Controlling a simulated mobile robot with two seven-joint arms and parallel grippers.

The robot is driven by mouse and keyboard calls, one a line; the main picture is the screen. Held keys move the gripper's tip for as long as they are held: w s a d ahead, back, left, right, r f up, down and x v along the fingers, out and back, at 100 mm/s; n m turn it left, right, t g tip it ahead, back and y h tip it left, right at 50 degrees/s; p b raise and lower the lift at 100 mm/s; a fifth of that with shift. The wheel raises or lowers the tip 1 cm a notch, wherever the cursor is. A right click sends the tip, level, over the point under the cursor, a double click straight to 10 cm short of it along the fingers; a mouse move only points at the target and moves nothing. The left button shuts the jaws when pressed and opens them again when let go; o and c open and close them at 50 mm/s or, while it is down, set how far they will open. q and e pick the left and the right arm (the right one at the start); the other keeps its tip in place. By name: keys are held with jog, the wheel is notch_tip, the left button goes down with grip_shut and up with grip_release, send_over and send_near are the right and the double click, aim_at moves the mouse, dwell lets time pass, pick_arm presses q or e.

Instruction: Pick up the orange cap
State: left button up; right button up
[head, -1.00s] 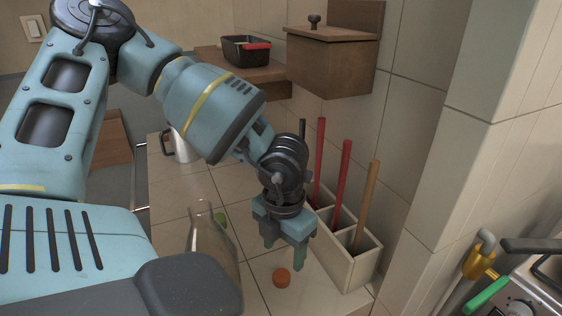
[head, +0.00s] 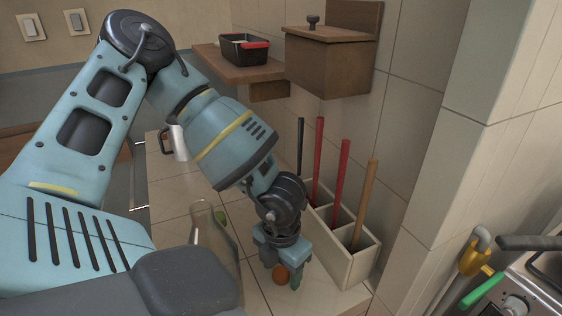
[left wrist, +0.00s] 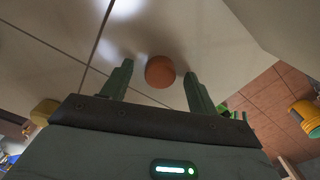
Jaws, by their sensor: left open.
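The orange cap (head: 281,274) is a small round disc on the tiled counter, near the foot of the cream divided holder. My left gripper (head: 281,281) is open and low over the counter, pointing down, with its fingers on either side of the cap in the head view. In the left wrist view the cap (left wrist: 160,71) shows between and slightly beyond the two open fingertips (left wrist: 157,77), with a gap on each side. I cannot tell the exact height of the fingertips above the counter. My right gripper is not in view.
The cream holder (head: 348,268) with several upright handles stands just right of the gripper. A clear glass bottle (head: 203,232) stands to the left, close to my arm. A metal mug (head: 178,143) is farther back. The counter's right side meets the tiled wall.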

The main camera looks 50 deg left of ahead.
aim_at(282, 274)
pick_arm(q)
jog(key=shift+c, duration=0.2)
jog(key=c, duration=1)
jog(key=shift+c, duration=0.2)
notch_tip(282, 274, up, 10)
jog(key=shift+d, duration=0.15)
